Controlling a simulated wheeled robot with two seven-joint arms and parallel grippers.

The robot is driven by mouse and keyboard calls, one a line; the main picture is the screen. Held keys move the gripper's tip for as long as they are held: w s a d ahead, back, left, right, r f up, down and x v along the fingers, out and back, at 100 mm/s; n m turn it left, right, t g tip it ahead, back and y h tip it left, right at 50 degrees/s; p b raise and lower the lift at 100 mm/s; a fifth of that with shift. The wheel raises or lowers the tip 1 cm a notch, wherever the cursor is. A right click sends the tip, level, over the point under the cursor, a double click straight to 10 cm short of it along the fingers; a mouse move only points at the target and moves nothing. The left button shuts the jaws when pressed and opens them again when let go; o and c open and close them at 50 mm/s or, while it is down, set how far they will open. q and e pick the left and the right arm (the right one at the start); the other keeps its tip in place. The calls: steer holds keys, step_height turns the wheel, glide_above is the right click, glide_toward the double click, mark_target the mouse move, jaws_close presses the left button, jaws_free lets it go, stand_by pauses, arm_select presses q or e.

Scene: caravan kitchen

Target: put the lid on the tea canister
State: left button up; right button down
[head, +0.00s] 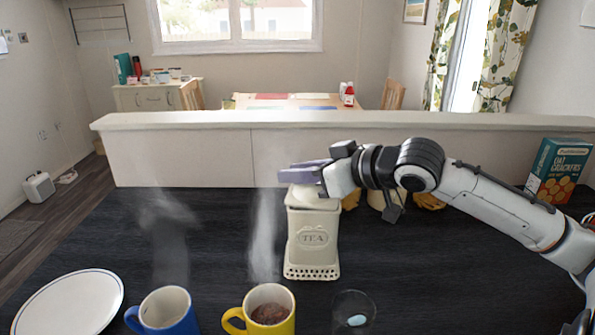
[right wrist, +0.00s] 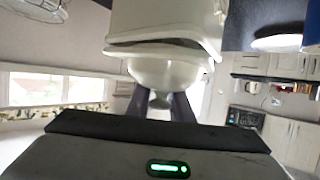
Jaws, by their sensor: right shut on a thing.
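The cream tea canister (head: 312,245), marked TEA, stands upright on the dark counter. Its cream lid (head: 303,198) is at the canister's top. My right gripper (head: 303,172) comes in from the right and is shut on the lid, with its purple fingers around the knob. In the right wrist view the domed lid (right wrist: 165,72) is against or very close to the canister (right wrist: 165,18). A dark line shows between them; I cannot tell if the lid is fully seated. My left gripper is not in view.
In front stand a blue mug (head: 165,312), a yellow mug (head: 263,308) with brown contents and a glass (head: 353,314). A white plate (head: 70,303) lies at the left. A cracker box (head: 558,170) stands back right. Several items behind my right arm are partly hidden. The counter's left middle is clear.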

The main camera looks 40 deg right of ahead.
steer(key=shift+f, duration=0.3)
steer(key=c, duration=1.9)
jaws_free()
steer(key=shift+o, duration=0.2)
steer(key=shift+s+r+p, duration=0.25)
steer(key=shift+s+p, duration=0.2)
steer(key=shift+p, duration=0.1)
steer(key=shift+p+v, duration=0.6)
steer(key=shift+v, duration=0.15)
steer(key=shift+s+d+r, duration=0.1)
steer(key=shift+s+d, duration=0.05)
steer(key=shift+s, duration=0.4)
steer(key=v, duration=0.7)
steer(key=shift+s, duration=0.15)
